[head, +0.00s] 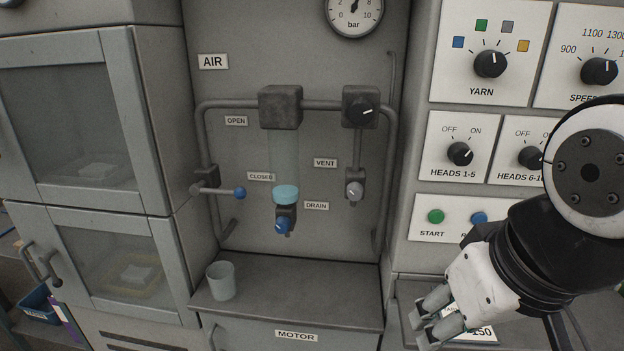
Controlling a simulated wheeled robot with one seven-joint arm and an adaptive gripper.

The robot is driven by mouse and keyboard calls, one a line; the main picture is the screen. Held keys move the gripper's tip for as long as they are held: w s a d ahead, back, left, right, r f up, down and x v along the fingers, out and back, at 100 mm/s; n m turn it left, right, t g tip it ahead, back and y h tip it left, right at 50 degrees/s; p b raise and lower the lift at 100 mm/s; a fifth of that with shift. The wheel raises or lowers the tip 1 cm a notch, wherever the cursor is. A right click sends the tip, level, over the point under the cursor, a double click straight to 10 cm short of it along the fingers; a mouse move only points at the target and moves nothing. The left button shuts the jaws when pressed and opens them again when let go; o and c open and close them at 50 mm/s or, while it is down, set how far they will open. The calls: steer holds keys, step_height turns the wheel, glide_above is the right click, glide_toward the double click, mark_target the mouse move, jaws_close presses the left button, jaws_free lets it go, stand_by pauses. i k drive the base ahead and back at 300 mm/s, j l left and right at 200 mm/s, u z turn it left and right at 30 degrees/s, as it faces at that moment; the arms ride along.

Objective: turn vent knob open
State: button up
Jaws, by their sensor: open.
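The vent knob (354,189) is a small grey knob on a dark fitting at the lower end of a short vertical pipe. The VENT label (325,163) is to its left. A pale mark shows on the knob, but its setting is hard to read. My gripper (424,322) is at the lower right, below and to the right of the knob and well apart from it. Its fingers point down and left, open, with nothing seen between them. No part of the knob is hidden by my arm.
A blue-handled lever (239,192) and a blue drain knob (284,224) are left of the vent. A black knob (361,111) sits above. A cup (221,281) stands on the ledge (310,285). The control panel (420,180) borders the right.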

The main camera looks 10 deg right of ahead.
mark_target(354, 190)
steer(key=j+u, duration=0.25)
steer(key=j, duration=0.4)
steer(key=j+u, duration=0.3)
steer(key=j, duration=0.35)
